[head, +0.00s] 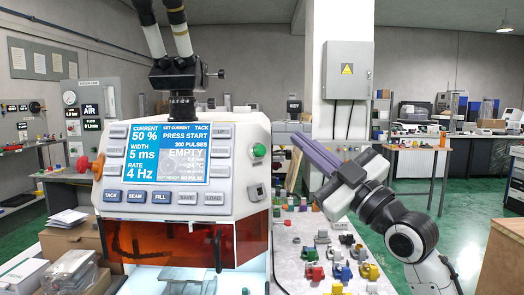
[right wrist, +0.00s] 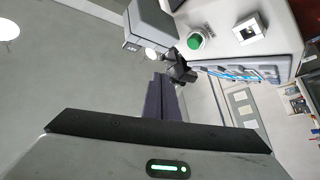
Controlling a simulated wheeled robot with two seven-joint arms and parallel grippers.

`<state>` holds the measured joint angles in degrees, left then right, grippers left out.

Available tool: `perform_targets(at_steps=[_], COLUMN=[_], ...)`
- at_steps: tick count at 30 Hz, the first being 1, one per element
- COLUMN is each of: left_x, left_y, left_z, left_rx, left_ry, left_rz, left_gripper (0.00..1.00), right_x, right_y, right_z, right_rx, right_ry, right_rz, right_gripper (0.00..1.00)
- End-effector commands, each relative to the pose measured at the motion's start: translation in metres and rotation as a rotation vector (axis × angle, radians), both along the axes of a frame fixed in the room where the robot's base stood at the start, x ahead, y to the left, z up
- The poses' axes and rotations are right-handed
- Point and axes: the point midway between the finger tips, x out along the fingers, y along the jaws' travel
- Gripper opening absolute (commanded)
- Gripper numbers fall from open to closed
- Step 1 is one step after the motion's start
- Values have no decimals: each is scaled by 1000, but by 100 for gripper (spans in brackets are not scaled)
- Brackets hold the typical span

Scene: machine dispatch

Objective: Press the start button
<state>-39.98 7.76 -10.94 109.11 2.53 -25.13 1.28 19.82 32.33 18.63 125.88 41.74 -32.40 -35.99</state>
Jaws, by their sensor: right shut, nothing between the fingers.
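The white welding machine (head: 222,205) stands at the left of the head view. Its blue screen (head: 163,152) reads PRESS START, with 50 %, 5 ms and 4 Hz. A round green button (head: 259,151) sits on the machine's right side face; it also shows in the right wrist view (right wrist: 195,41) in a pale ring. My right gripper (head: 297,138) is shut and empty, its purple fingers pointing up and left. In the head picture its tips lie right of the green button, apart from it. My left gripper is not in view.
A black microscope (head: 177,75) rises above the machine. A small switch (head: 257,192) is below the green button. A bench with several small coloured parts (head: 345,272) lies below my right arm. A grey cabinet (head: 347,70) hangs on the pillar behind.

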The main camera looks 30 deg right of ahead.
Motion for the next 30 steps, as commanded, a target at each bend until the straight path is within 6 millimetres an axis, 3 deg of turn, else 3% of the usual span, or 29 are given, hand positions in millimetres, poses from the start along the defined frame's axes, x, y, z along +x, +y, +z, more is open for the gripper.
perform_targets(at_steps=[15, 30], left_x=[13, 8], left_y=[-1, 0], left_z=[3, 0], left_rx=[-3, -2], left_ry=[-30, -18], left_rz=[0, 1], left_gripper=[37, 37], right_x=[61, 69], right_y=[15, 17], right_z=[-22, -24], right_rx=[1, 0], right_ry=[0, -1], right_rz=[0, 1], right_gripper=[0, 0])
